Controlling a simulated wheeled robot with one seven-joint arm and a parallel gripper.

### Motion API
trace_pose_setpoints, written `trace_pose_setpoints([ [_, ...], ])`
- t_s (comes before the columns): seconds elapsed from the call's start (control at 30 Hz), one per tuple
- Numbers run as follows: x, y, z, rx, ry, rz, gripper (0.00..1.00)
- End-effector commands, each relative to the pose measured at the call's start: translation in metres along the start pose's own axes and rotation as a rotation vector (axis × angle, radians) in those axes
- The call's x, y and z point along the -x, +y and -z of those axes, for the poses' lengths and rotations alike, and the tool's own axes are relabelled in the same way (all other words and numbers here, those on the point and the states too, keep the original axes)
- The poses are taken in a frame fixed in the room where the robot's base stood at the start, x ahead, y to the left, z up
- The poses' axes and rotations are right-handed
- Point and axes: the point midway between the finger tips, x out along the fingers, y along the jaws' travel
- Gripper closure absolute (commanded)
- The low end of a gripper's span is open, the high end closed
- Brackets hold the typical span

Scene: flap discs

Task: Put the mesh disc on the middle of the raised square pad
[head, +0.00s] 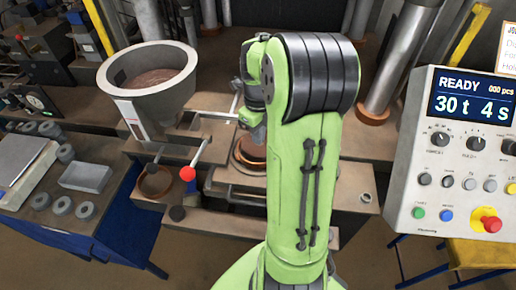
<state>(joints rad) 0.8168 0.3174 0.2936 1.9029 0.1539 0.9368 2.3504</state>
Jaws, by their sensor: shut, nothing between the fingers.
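My green arm stands across the middle of the head view, its wrist bent down at the left of the upper link. Only part of my gripper (254,130) shows there, small and partly hidden by the arm; it is shut and holds nothing that I can see. It is over or near a round copper-coloured ring (249,164) on the brown bench, partly covered by my arm. I cannot make out a mesh disc for certain. I cannot pick out the raised square pad either; my arm hides part of the bench.
A large grey hopper (153,85) with brown contents stands at the left. A lever with a red knob (188,174) rises beside a second copper ring (154,182). Several grey rings and a grey tray (86,177) lie far left. A control panel (462,150) stands right.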

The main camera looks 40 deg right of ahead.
Motion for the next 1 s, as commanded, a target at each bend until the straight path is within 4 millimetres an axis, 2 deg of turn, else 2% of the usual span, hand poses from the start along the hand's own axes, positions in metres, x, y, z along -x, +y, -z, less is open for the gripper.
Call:
trace_pose_setpoints([
  [0.03, -0.01, 0.001, -0.006, 0.014, -0.012, 0.002, 1.0],
  [0.27, -0.006, 0.001, -0.005, 0.014, -0.012, 0.002, 1.0],
  [0.7, 0.043, 0.0, -0.003, 0.006, -0.008, 0.004, 1.0],
  [1.0, 0.07, -0.001, -0.002, 0.003, -0.008, 0.005, 1.0],
])
